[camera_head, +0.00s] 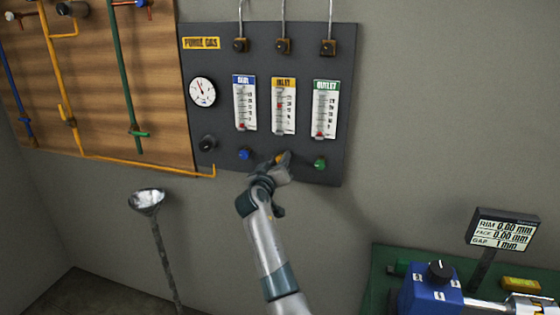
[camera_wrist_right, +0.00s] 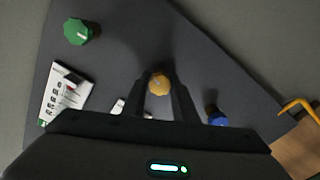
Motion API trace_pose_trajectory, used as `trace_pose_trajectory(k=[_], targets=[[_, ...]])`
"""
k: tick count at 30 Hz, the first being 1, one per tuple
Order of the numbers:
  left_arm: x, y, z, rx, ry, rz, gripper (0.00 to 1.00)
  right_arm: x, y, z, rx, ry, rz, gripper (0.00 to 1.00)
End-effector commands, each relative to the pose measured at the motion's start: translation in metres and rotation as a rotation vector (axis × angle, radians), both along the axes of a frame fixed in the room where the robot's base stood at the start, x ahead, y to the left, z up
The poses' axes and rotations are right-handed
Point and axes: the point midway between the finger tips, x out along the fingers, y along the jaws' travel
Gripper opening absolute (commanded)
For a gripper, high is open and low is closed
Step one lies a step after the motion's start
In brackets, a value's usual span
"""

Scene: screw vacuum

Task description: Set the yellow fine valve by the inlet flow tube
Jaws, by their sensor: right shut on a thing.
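The dark purge gas panel (camera_head: 220,60) hangs on the wall. On it, the inlet flow tube (camera_head: 283,106) with a yellow header stands between two other tubes. The yellow fine valve (camera_head: 279,159) sits below that tube, partly hidden by my right gripper (camera_head: 283,160). In the right wrist view the yellow fine valve (camera_wrist_right: 159,84) is between the two dark fingers of my right gripper (camera_wrist_right: 160,80), which is shut on it. A small red float shows high in the inlet tube. My left gripper is not in view.
A blue knob (camera_head: 245,154) and a green knob (camera_head: 320,164) flank the yellow one closely. A black knob (camera_head: 207,143) and round gauge (camera_head: 203,92) are left.

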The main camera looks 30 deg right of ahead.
Motion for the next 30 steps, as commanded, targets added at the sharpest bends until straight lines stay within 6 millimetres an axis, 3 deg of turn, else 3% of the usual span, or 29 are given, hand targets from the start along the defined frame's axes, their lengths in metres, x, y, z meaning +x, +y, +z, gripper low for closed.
trace_pose_trajectory(k=[9, 23, 24, 26, 30], targets=[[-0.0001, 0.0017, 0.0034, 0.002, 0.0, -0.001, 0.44, 0.0001, -0.0007, 0.0015, -0.09, 0.103, -0.001, 0.03], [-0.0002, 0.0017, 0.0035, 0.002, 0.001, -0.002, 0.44, 0.0003, -0.0006, 0.0017, -0.104, 0.118, -0.001, 0.03], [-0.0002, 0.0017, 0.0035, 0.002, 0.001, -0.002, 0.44, 0.0003, -0.0006, 0.0017, -0.104, 0.118, -0.001, 0.28], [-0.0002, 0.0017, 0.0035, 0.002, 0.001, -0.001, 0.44, 0.0003, -0.0006, 0.0017, -0.104, 0.118, -0.001, 0.42], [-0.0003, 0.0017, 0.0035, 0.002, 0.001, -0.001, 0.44, 0.0003, -0.0003, 0.0011, -0.103, 0.119, 0.0, 0.44]])
